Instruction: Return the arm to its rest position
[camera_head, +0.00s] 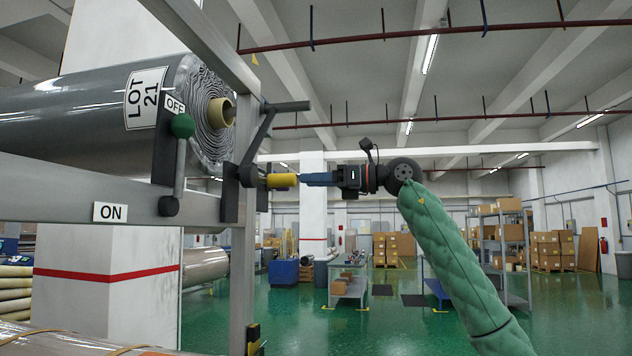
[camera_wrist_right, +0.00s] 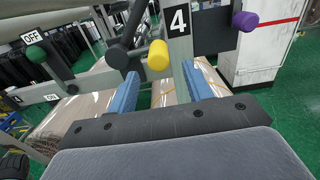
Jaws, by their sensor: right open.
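My right arm, in a green padded sleeve, comes in from the lower right in the head view. Its right gripper (camera_head: 304,179) points left at a yellow handle (camera_head: 282,180) on the metal rack (camera_head: 243,130). In the right wrist view the blue fingers of the gripper (camera_wrist_right: 161,72) are apart and empty. The yellow handle (camera_wrist_right: 158,55) shows just beyond and between the fingertips; I cannot tell how far apart they are. My left gripper is not in view.
A grey wrapped roll (camera_head: 70,108) lies on the rack at left. A purple knob (camera_wrist_right: 245,20) is right of the 4 sign (camera_wrist_right: 179,21). Green floor (camera_head: 300,325) lies open behind the arm.

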